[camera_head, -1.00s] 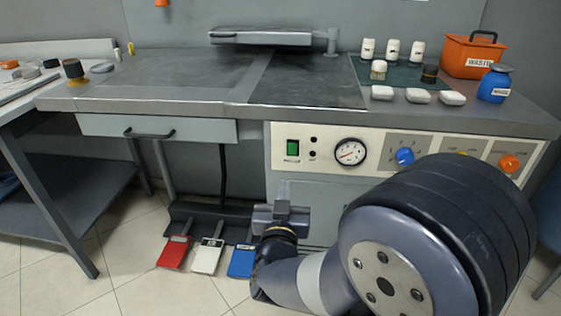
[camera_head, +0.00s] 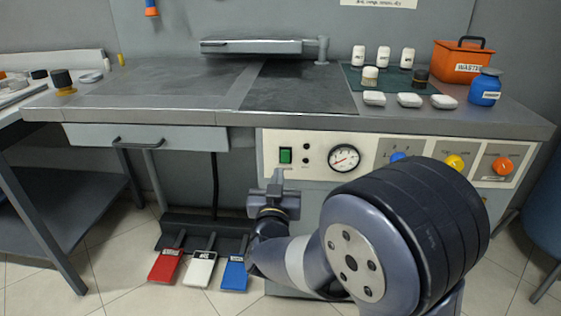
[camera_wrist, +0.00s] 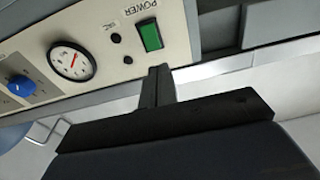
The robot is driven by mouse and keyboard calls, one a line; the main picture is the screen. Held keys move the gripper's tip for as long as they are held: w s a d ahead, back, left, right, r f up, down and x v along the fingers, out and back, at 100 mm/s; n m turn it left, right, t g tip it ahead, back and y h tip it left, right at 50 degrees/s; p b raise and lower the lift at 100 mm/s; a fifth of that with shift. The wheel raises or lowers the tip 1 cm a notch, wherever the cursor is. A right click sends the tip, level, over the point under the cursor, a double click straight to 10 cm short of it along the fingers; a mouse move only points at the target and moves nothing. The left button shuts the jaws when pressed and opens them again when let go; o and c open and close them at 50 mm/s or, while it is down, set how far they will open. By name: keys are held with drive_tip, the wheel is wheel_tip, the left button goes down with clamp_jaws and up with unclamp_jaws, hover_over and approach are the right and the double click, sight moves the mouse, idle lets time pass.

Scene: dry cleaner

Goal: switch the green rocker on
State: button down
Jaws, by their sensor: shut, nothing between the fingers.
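The green rocker (camera_head: 285,155) sits in a black frame at the left end of the cream control panel (camera_head: 315,174). In the wrist view the green rocker (camera_wrist: 150,36) stands beside the word POWER. My gripper (camera_head: 277,178) is shut and empty, pointing up just below and slightly left of the rocker in the head view. In the wrist view my gripper (camera_wrist: 158,72) shows its shut fingertips below the rocker, with a small gap in the picture. I cannot tell how far the fingertips are from the panel face.
Right of the rocker are two small black round fittings, a dial gauge (camera_head: 344,158), and blue, yellow (camera_head: 453,163) and orange (camera_head: 502,166) knobs. The worktop edge (camera_head: 400,125) overhangs above. Red, white and blue pedals (camera_head: 234,274) lie below on the floor.

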sight(282, 151)
drive_tip(key=w, duration=0.4)
drive_tip(key=w+r+b, duration=0.1)
drive_tip(key=w, duration=0.2)
drive_tip(key=shift+d, duration=0.15)
drive_tip(key=shift+w+r+p, duration=0.2)
drive_tip(key=shift+r+p, duration=0.15)
drive_tip(key=shift+p, duration=0.45)
drive_tip(key=shift+w+f+g, duration=0.1)
drive_tip(key=shift+f+g, duration=0.05)
drive_tip(key=shift+g, duration=0.15)
drive_tip(key=shift+f, duration=0.1)
